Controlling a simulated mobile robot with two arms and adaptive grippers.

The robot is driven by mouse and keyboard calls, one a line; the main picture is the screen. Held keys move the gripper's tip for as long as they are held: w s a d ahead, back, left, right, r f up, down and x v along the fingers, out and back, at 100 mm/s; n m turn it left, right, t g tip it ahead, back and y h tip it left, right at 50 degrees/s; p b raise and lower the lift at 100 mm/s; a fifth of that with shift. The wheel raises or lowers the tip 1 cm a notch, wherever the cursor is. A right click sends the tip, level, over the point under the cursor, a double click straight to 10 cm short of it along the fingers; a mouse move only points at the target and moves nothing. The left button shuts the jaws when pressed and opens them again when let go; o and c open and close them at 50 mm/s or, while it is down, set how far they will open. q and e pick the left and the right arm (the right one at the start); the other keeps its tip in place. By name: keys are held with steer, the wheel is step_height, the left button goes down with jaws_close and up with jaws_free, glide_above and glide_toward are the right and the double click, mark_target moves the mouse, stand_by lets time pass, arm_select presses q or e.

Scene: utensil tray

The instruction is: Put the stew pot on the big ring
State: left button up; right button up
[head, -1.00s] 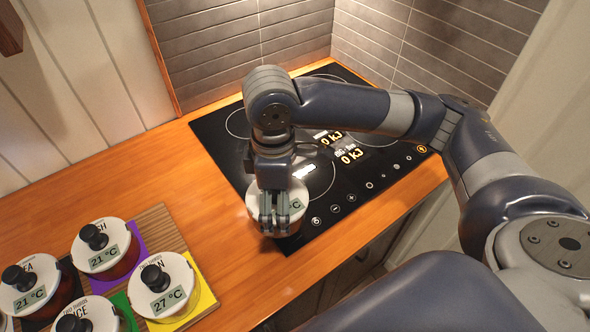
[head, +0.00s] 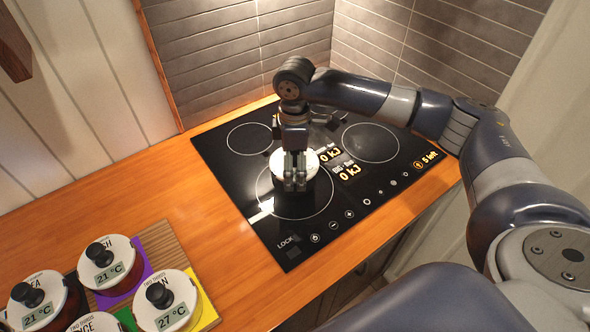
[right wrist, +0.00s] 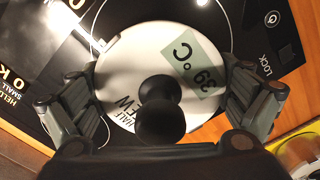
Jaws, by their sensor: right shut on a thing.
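The stew pot has a white lid (head: 310,160) with a black knob (right wrist: 160,105) and a 39 °C label in the right wrist view. My right gripper (head: 295,185) is shut on it, a finger on each side. The pot is over the front-left ring (head: 296,219) of the black hob (head: 250,203), the largest-looking ring. I cannot tell whether its base touches the glass; gripper and lid hide it. My left gripper is not in view.
Other rings show at the back left (head: 250,152) and right (head: 370,161); the hob there is clear. Several lidded pots, one reading 27 °C (head: 166,300), stand on coloured mats at lower left. Tiled walls close the back. Bare wood lies left of the hob.

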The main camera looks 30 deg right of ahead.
steer(key=shift+f, duration=1.3)
steer(key=o, duration=1.1)
steer(key=shift+s+f+p, duration=0.1)
steer(key=shift+p, duration=0.2)
steer(key=shift+c, duration=0.2)
steer(key=shift+r, duration=0.2)
step_height(320, 180, up, 12)
steer(key=shift+f+b, duration=0.1)
steer(key=shift+b, duration=1.1)
